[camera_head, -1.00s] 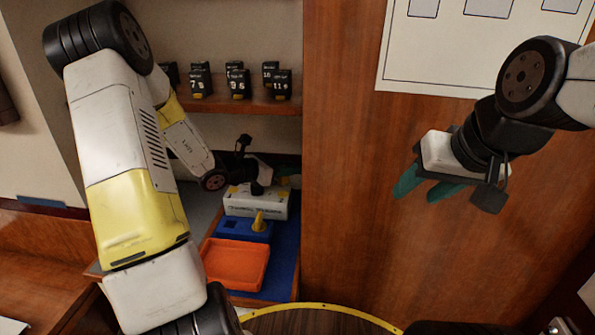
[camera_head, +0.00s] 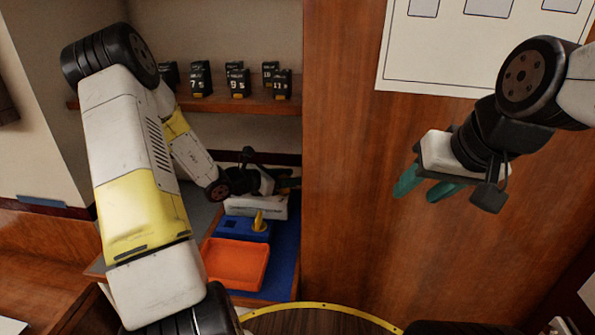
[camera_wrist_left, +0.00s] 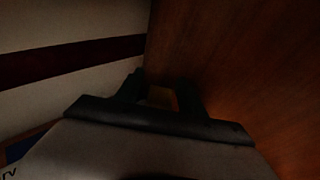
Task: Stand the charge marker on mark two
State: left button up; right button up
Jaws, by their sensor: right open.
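A yellow cone-shaped piece (camera_head: 258,221) stands upright in a blue block (camera_head: 232,229) on the low shelf; I cannot tell whether it is the charge marker. No numbered mark two can be made out. My left gripper (camera_head: 287,184) is above and behind the block, over a white box (camera_head: 240,208) and close to the wooden panel. In the left wrist view its dark fingers (camera_wrist_left: 162,94) stand apart, with a dim brownish patch between them; whether they hold something is unclear. My right gripper (camera_head: 422,187) is open and empty in front of the wooden panel.
An orange tray (camera_head: 235,263) lies in front of the blue block on a blue mat (camera_head: 286,258). Several black numbered breakers stand on the upper shelf (camera_head: 240,105). The wooden panel (camera_head: 350,200) closes the niche on the right.

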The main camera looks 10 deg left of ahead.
pick_arm(q)
jog(key=shift+r, duration=0.15)
jog(key=v, duration=1.2)
